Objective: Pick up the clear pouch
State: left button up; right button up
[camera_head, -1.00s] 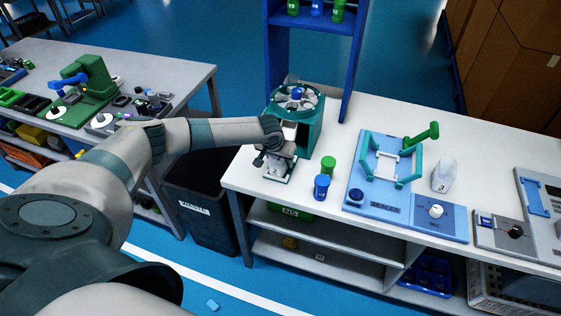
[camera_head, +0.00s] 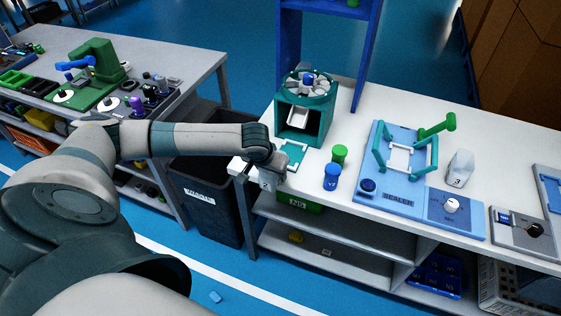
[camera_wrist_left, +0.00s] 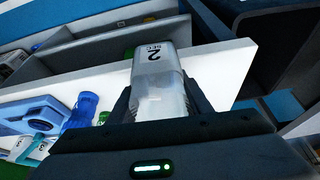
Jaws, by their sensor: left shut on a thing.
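In the head view my left gripper (camera_head: 268,180) is at the left front edge of the white table, in front of the teal dispenser (camera_head: 305,110). The pouch shows there only as a small pale shape under the gripper, mostly hidden. My right gripper is not in view.
A blue bottle (camera_head: 331,176) and a green bottle (camera_head: 339,154) stand right of the gripper. Farther right are the blue sealer (camera_head: 405,190) and another clear pouch marked 3 (camera_head: 460,168). A black bin (camera_head: 208,200) stands on the floor between the two tables.

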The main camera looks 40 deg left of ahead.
aim_at(266, 183)
pick_arm(q)
jog(key=shift+s+d+b, duration=0.25)
jog(key=shift+s, duration=0.95)
jog(key=shift+s+d+b, duration=0.2)
jog(key=shift+s+b, duration=0.05)
jog(key=shift+s, duration=0.9)
jog(key=shift+w+d+r, duration=0.25)
jog(key=shift+d+r, duration=0.05)
jog(key=shift+d, duration=0.15)
jog(key=w+d+r+m+b, duration=0.2)
jog(key=w+d+r, duration=0.1)
jog(key=d+r, duration=1.4)
notch_tip(266, 183, up, 2)
jog(key=shift+w+r+h, duration=0.1)
jog(key=shift+w+h, duration=0.05)
jog(key=shift+h, duration=0.25)
jog(key=shift+d, duration=0.15)
